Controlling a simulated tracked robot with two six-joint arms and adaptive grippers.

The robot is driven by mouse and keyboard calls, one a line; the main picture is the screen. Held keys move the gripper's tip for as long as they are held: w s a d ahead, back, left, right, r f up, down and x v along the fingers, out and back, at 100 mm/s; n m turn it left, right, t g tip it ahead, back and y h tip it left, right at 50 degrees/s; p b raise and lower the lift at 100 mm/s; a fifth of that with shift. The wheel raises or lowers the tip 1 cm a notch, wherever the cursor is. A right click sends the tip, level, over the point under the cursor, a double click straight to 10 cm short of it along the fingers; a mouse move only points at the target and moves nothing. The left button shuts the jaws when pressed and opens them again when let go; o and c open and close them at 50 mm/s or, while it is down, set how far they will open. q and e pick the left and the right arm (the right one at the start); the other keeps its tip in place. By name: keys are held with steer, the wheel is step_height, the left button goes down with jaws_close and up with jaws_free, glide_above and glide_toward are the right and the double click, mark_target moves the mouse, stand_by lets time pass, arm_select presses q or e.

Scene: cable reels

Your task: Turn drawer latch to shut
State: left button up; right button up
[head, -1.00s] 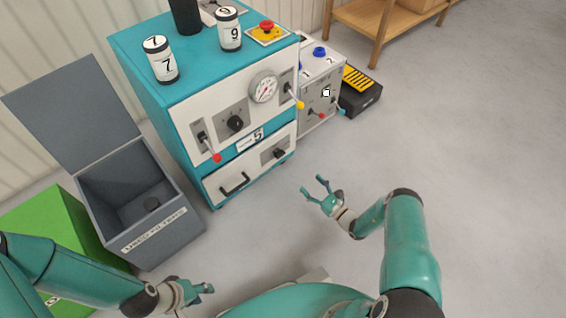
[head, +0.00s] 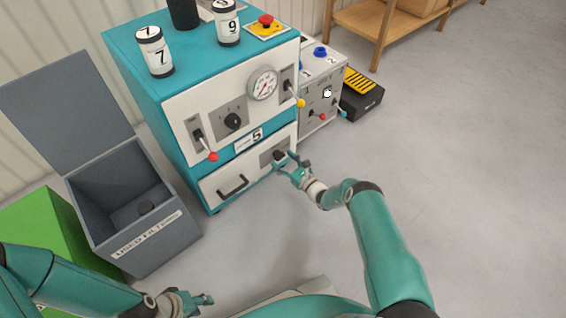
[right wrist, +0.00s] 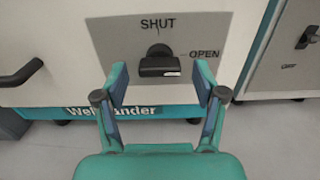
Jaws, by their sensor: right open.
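The drawer latch (right wrist: 160,62) is a black knob on a grey plate of the white drawer front (head: 215,192), under a SHUT mark and left of an OPEN mark. Its bar lies level, in line with OPEN. The latch also shows in the head view (head: 279,156). The drawer looks flush with the teal cabinet (head: 150,85). My right gripper (head: 285,164) is open and empty in front of the latch. In the right wrist view its fingers (right wrist: 160,82) flank the latch's lower side, apart from it. My left gripper (head: 203,299) is low at the front, away from the cabinet; its jaw opening is unclear.
The drawer handle (head: 233,186) is left of the latch. Red-tipped (head: 213,156) and yellow-tipped (head: 301,103) levers stick out above. A grey bin (head: 150,250) with its lid raised stands left. A grey unit (head: 318,90) stands right of the cabinet. The floor at right is clear.

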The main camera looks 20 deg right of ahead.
steer(key=shift+w, duration=0.1)
steer(key=c, duration=1.1)
steer(key=shift+c, duration=0.2)
